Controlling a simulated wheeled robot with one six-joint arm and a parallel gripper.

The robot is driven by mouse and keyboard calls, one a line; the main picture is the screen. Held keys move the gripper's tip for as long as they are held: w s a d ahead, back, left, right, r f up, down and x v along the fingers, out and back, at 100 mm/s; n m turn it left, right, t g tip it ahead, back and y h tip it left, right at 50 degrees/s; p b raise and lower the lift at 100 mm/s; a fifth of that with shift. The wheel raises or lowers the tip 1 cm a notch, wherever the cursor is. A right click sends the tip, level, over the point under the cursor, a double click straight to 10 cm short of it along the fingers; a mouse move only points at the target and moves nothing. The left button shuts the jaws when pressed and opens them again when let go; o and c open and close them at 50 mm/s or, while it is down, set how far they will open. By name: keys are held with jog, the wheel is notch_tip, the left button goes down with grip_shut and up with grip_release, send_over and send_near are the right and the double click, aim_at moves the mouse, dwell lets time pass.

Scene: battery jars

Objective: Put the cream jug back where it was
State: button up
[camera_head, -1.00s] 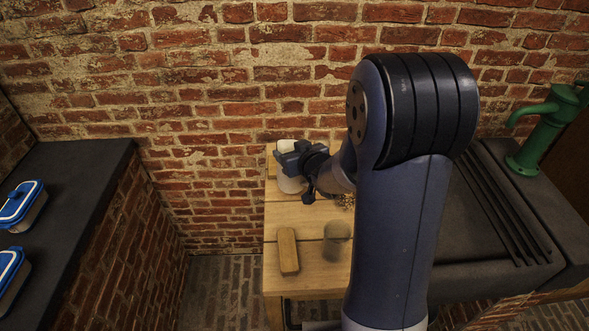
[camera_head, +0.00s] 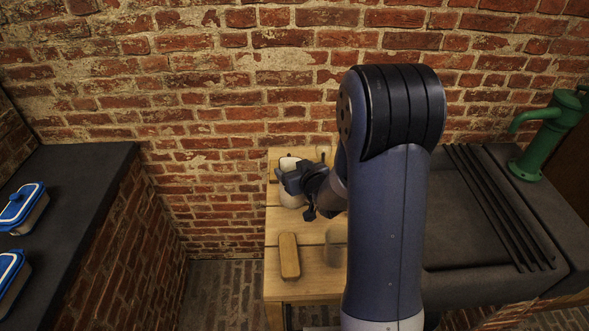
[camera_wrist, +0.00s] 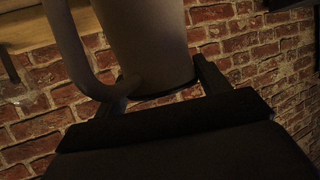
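The cream jug (camera_head: 291,199) is at the back left of the wooden table (camera_head: 277,226), with its pale top and lower body showing above and below my gripper. My gripper (camera_head: 289,181) is shut around its body. In the wrist view the jug (camera_wrist: 150,45) fills the space between the two dark fingers, and its curved handle (camera_wrist: 72,50) is on the left. The jug looks upright in the head view. I cannot tell whether its base touches the table.
A wooden block (camera_head: 289,256) lies at the table's front left, with a greyish cup-like object (camera_head: 336,252) beside it, partly behind my arm. A dark sink (camera_head: 490,245) and green pump (camera_head: 545,130) are at right. Blue-lidded containers (camera_head: 25,210) stand on the left counter.

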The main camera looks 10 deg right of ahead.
jog(key=o, duration=0.3)
jog(key=shift+r, duration=0.1)
jog(key=shift+r, duration=0.15)
jog(key=v, duration=1.2)
